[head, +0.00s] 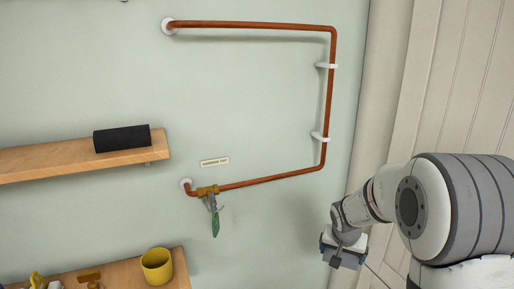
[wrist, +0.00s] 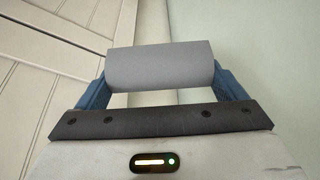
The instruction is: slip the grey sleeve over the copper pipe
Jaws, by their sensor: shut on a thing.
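The copper pipe (head: 328,105) runs on the pale green wall in a bent loop: a top run, a vertical run at the right and a lower run to a tap. In the wrist view, the grey sleeve (wrist: 160,65) lies crosswise between the blue fingers of my gripper (wrist: 162,78), which is shut on it. In the head view, my gripper (head: 344,247) is below and to the right of the pipe's lower right bend, apart from it. The sleeve is hard to make out in the head view. Whether it has a slit does not show.
Two white clips (head: 320,137) hold the vertical run. A brass tap (head: 207,191) with a green-tipped handle sits on the lower run. A black roll (head: 122,139) lies on a wooden shelf (head: 60,158). A yellow cup (head: 157,266) stands lower left. A panelled door (head: 455,80) is at right.

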